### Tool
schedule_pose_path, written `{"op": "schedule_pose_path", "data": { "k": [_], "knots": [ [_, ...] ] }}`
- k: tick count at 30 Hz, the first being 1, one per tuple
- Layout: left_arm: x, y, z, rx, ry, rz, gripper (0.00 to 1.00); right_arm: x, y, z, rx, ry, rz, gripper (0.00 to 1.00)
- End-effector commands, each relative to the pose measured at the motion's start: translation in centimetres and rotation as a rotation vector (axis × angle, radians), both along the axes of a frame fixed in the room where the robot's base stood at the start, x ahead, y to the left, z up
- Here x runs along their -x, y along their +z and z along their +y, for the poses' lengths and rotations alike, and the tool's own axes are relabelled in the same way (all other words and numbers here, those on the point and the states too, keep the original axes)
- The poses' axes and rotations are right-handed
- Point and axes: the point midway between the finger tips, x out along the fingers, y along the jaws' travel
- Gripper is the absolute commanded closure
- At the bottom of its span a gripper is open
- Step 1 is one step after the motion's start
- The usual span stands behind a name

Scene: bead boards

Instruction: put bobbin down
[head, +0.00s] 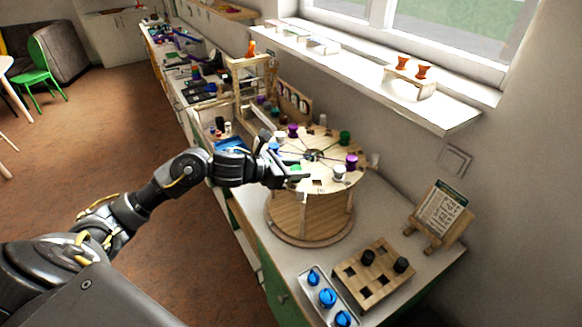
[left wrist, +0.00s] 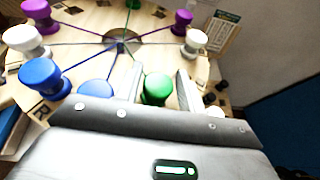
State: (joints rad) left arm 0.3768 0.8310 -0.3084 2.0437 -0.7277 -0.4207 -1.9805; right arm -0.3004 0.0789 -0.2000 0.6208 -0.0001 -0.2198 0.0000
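The round wooden bead board (head: 318,186) stands on a drum-shaped base on the counter. Threads run from its centre hole to bobbins around the rim. My left gripper (head: 298,170) reaches over the board's near left edge. In the left wrist view, its fingers (left wrist: 160,82) stand either side of a green bobbin (left wrist: 157,89), with a narrow gap showing. Whether the bobbin rests fully on the board is hidden. Blue bobbins (left wrist: 44,78) are left of it, one partly covered by the gripper. White (left wrist: 25,40) and purple (left wrist: 181,21) bobbins stand farther around. My right gripper is out of view.
A wooden block (head: 372,276) with square holes and black pegs stands at front right, beside a tray of blue knobs (head: 327,298). A card on a stand (head: 440,213) is behind them. A wooden frame (head: 250,85) stands behind the board. The window sill (head: 350,65) runs above.

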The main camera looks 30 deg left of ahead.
Motion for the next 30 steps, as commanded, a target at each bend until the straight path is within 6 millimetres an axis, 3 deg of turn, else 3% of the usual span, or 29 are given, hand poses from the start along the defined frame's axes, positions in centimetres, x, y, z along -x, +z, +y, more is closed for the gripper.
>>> {"op": "schedule_pose_path", "data": {
  "k": [5,18,30],
  "knots": [
    [1.0,0.3,0.9,-0.003,0.002,-0.003,0.61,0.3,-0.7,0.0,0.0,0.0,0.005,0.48],
    [7.6,3.2,5.3,-0.006,0.004,0.0,0.61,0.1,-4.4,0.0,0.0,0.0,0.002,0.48],
    [9.2,4.7,6.2,0.001,0.001,-0.003,0.61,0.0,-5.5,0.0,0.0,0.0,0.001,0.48]
  ]
}}
